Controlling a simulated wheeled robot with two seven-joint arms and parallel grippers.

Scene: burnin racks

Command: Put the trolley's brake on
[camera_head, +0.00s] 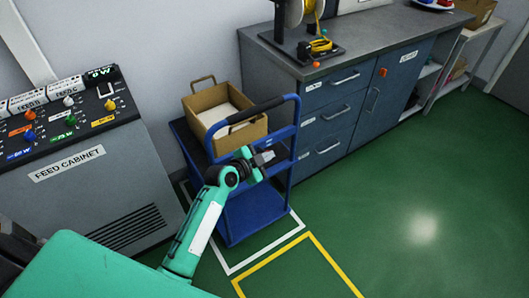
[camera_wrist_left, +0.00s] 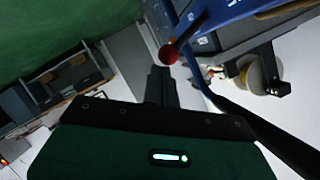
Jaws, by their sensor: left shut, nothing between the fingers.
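The blue trolley (camera_head: 252,213) stands between the feed cabinet and the bench, with its black push handle (camera_head: 250,111) on the near side. My left gripper (camera_head: 267,157) is in front of the trolley's blue end frame, below the handle. In the left wrist view, my left gripper (camera_wrist_left: 161,83) is shut and empty. A red knob (camera_wrist_left: 168,55) on a dark lever by the blue frame (camera_wrist_left: 228,15) appears just beyond the fingertips. I cannot tell whether they touch. The knob is not visible in the head view. My right gripper is not in view.
An open cardboard box (camera_head: 215,108) sits on the trolley's top. The feed cabinet (camera_head: 90,185) is at the left and a grey bench with drawers (camera_head: 333,115) is behind at right. White and yellow (camera_head: 285,264) lines mark the green floor, clear at right.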

